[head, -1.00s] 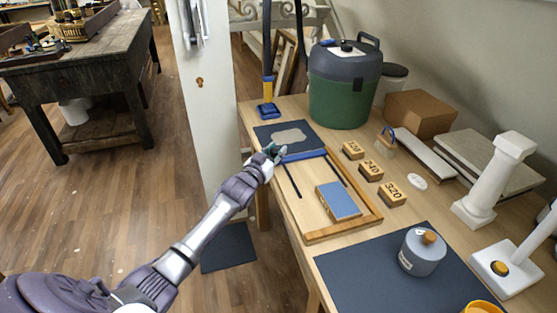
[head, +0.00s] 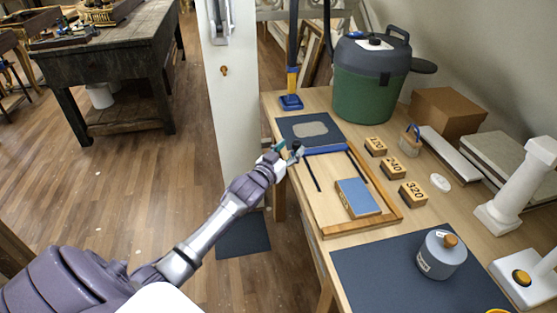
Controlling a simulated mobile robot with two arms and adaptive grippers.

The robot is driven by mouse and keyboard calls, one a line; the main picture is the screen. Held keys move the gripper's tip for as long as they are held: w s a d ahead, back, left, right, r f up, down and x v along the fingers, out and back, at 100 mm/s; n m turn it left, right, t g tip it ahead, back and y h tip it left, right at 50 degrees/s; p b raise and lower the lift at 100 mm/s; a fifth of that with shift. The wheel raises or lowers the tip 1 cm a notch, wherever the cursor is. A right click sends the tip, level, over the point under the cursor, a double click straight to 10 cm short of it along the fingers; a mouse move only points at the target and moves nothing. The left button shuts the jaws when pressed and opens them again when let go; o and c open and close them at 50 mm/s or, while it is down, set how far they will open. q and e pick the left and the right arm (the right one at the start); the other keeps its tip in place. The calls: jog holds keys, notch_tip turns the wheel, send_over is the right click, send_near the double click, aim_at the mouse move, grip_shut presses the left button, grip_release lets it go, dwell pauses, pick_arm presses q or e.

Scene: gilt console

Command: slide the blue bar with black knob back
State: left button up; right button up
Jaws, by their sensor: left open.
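The blue bar (head: 326,150) lies across the far end of a wooden frame (head: 356,227) on the bench, at the far ends of two dark slots. A small black knob (head: 297,146) shows at the bar's left end. My left gripper (head: 289,151) is open, right beside the knob at the bar's left end. Its fingers are small in view and partly overlap the knob, so I cannot tell whether they touch it. My right gripper is not in view.
A blue-topped block (head: 357,197) lies inside the frame. A dark mat (head: 290,127) with a grey patch lies just beyond the bar. Numbered wooden blocks (head: 412,194) stand to the right. A green canister (head: 367,95) stands behind, and a grey tin (head: 441,255) sits in front.

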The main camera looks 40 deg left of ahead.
pick_arm(q)
jog(key=s, duration=0.7)
jog(key=shift+s+d, duration=0.25)
jog(key=shift+s, duration=0.15)
jog(key=s+d+f+g, duration=0.25)
jog(key=s+f, duration=0.25)
jog(key=f, duration=0.8)
jog(key=s+d+f+g, duration=0.1)
jog(key=s+f+g, duration=0.35)
jog(key=f, duration=0.75)
jog(key=s+d+f+g, duration=0.1)
jog(key=s+f+g, duration=0.1)
jog(key=s+f, duration=0.8)
jog(key=s+d+f+m+g, duration=0.1)
jog(key=s+d+f+g, duration=0.1)
jog(key=s+f, duration=0.4)
jog(key=s+d+f+m+g, duration=0.1)
jog(key=s+d+f+g, duration=0.2)
jog(key=s, duration=1.1)
jog(key=s+d+f+m+g+h, duration=0.1)
jog(key=s+d+f+g, duration=0.2)
jog(key=s+d+f, duration=0.3)
jog(key=s+f, duration=0.4)
jog(key=f, duration=0.1)
